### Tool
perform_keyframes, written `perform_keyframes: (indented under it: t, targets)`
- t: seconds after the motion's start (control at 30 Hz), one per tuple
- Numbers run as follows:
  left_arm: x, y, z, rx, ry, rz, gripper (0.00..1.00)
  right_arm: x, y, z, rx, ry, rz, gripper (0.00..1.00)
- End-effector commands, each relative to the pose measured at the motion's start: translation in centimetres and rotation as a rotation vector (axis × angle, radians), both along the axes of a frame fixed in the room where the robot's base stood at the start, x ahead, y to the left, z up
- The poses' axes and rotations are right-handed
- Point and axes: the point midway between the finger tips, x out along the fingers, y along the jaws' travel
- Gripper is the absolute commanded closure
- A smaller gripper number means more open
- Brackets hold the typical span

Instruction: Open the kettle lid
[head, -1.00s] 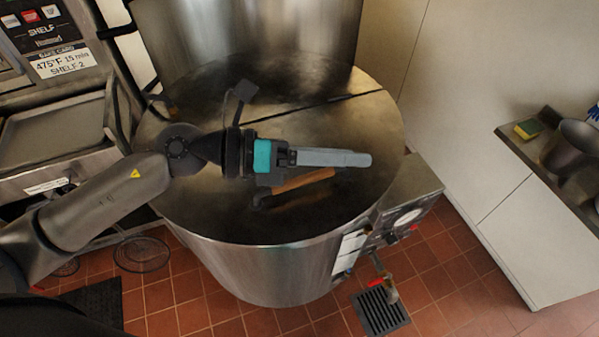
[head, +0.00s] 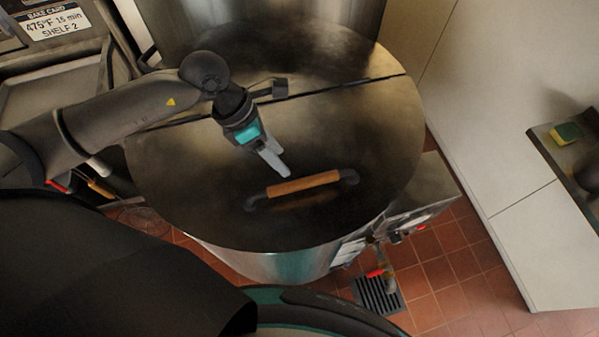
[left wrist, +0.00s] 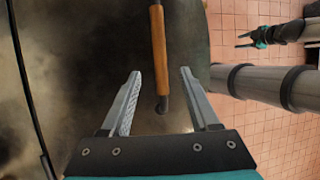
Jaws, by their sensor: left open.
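The kettle is a large round steel vessel with a flat lid (head: 340,130), which lies closed. A hinge line crosses the lid toward the back. The lid handle, a wooden bar on dark end brackets (head: 303,184), stands near the front of the lid. My left gripper (head: 279,170) is open and empty above the lid, just behind the handle and pointing down toward it. In the left wrist view, the handle (left wrist: 157,50) lies ahead, lined up between the two spread fingers (left wrist: 160,72). My right gripper (left wrist: 247,40) shows small at the upper right, away from the lid.
A control box with a red knob (head: 421,227) sits on the kettle's right side, above a floor drain (head: 378,294). A shelf with a sponge (head: 567,133) is at the far right. An oven rack with trays is at the left. The lid's top is otherwise clear.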

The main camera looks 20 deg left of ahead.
Motion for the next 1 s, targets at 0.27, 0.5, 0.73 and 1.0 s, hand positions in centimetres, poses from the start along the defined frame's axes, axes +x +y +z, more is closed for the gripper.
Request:
perform_keyframes:
  t: [0.27, 0.5, 0.73, 1.0]
  targets:
    - [0.3, -2.6, -5.3, -0.003, 0.004, 0.001, 0.38, 2.4, 0.2, 0.8, 0.005, -0.041, 0.001, 0.50]
    - [0.6, -3.9, -8.2, -0.002, 0.000, 0.001, 0.38, 3.2, 0.3, 1.0, 0.006, -0.054, 0.002, 0.50]
    - [0.6, -4.3, -9.2, -0.001, 0.001, 0.000, 0.38, 2.5, 0.2, 0.9, 0.005, -0.043, 0.002, 0.50]
    - [0.6, -4.3, -9.2, -0.001, -0.001, 0.000, 0.42, 2.1, 0.2, 0.9, 0.005, -0.036, 0.002, 0.50]
